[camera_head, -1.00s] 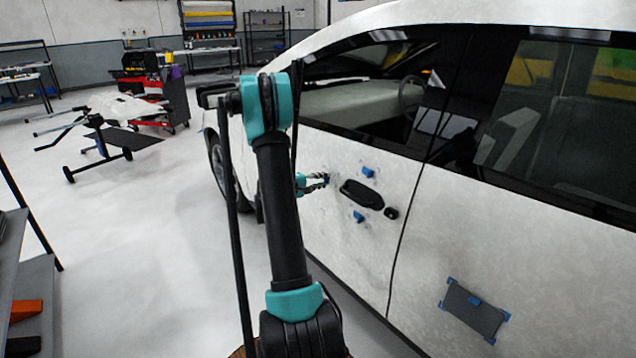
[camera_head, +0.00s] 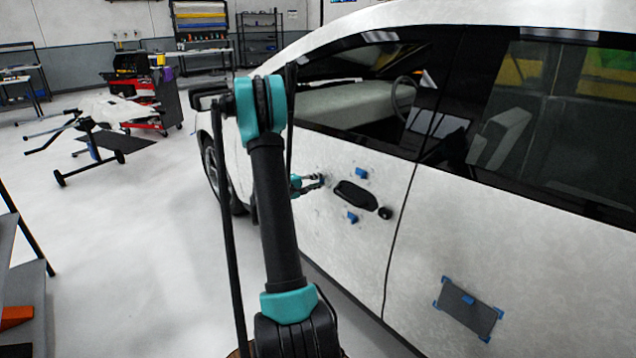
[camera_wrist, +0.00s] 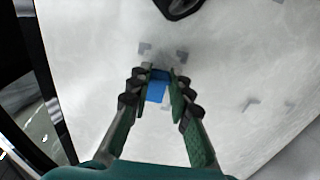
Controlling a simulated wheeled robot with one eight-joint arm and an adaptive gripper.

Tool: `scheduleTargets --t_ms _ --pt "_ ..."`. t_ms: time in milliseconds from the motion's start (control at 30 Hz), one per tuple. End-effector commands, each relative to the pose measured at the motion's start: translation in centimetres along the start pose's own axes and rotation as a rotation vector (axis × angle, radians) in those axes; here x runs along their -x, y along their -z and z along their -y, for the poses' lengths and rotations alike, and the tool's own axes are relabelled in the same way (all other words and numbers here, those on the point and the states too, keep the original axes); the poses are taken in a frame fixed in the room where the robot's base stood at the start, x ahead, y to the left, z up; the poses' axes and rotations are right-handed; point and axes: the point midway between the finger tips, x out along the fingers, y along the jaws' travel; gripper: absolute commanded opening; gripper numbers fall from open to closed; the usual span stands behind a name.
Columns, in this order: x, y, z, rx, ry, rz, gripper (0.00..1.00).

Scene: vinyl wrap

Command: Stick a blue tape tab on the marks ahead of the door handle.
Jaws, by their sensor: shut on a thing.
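My gripper (camera_head: 318,182) is at the white car door, just left of the black door handle (camera_head: 355,195). In the wrist view my gripper (camera_wrist: 160,82) is shut on a blue tape tab (camera_wrist: 157,88), held between the fingertips. I cannot tell whether the tab touches the door. Other blue tabs are stuck above the handle (camera_head: 361,173) and below it (camera_head: 352,217).
A dark grey panel (camera_head: 466,308) with blue tape at its corners is on the rear door. A stand (camera_head: 92,145) and a red tool cart (camera_head: 150,95) are at the left. A shelf (camera_head: 22,295) stands at the near left. Open floor lies left of the car.

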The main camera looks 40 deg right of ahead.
Motion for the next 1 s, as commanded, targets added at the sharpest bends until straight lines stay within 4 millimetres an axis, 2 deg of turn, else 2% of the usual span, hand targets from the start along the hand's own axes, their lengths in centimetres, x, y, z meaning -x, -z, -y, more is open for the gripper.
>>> scheduleTargets --t_ms 1000 --pt "-1.4 0.0 0.0 0.000 0.000 0.001 0.00"
